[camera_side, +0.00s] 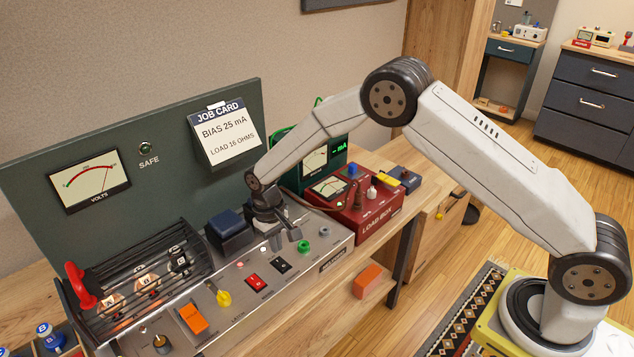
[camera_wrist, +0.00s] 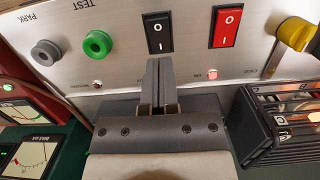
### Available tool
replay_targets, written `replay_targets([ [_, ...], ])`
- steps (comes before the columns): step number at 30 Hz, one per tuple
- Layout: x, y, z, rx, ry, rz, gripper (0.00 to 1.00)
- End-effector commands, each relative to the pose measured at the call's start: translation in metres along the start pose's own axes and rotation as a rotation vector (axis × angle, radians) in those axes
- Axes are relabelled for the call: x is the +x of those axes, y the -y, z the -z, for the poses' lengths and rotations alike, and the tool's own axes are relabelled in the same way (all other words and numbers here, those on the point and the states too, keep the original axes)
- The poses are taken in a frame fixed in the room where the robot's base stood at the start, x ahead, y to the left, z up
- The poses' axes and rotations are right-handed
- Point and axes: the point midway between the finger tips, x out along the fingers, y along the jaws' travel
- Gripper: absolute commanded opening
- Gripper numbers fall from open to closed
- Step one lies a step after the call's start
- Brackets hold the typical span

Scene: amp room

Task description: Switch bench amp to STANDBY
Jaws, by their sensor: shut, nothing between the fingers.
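The bench amp (camera_side: 262,303) has a silver control panel in the side view. A black rocker switch (camera_wrist: 158,32) marked O and I sits beside a red rocker switch (camera_wrist: 226,26) in the wrist view. The side view also shows the black rocker (camera_side: 282,265) and the red rocker (camera_side: 256,282). My gripper (camera_wrist: 160,62) is shut and empty, its fingertips at the I end of the black rocker. I cannot tell whether they touch it. In the side view my gripper (camera_side: 287,243) is just above the panel, behind the black rocker. Which way the rockers are tipped is unclear.
A small lamp (camera_wrist: 212,74) glows red. A black cage (camera_side: 144,280) covers tubes. A red load box (camera_side: 366,207) stands right.

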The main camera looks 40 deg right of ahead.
Motion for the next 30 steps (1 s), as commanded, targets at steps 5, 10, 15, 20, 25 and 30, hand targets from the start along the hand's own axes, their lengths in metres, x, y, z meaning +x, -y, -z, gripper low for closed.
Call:
replay_targets([
  [5,-0.032,0.0,0.0,0.0,-0.003,0.0,0.0],
  [10,-0.061,0.0,0.001,0.001,-0.004,0.001,0.0],
  [15,-0.085,0.0,0.0,0.001,-0.002,0.0,0.0],
  [20,-0.098,0.0,0.0,0.001,-0.002,0.0,0.0],
  [25,-0.103,0.0,0.0,0.001,0.0,0.0,0.0],
  [30,-0.104,0.0,0.0,0.0,0.0,0.0,0.0],
])
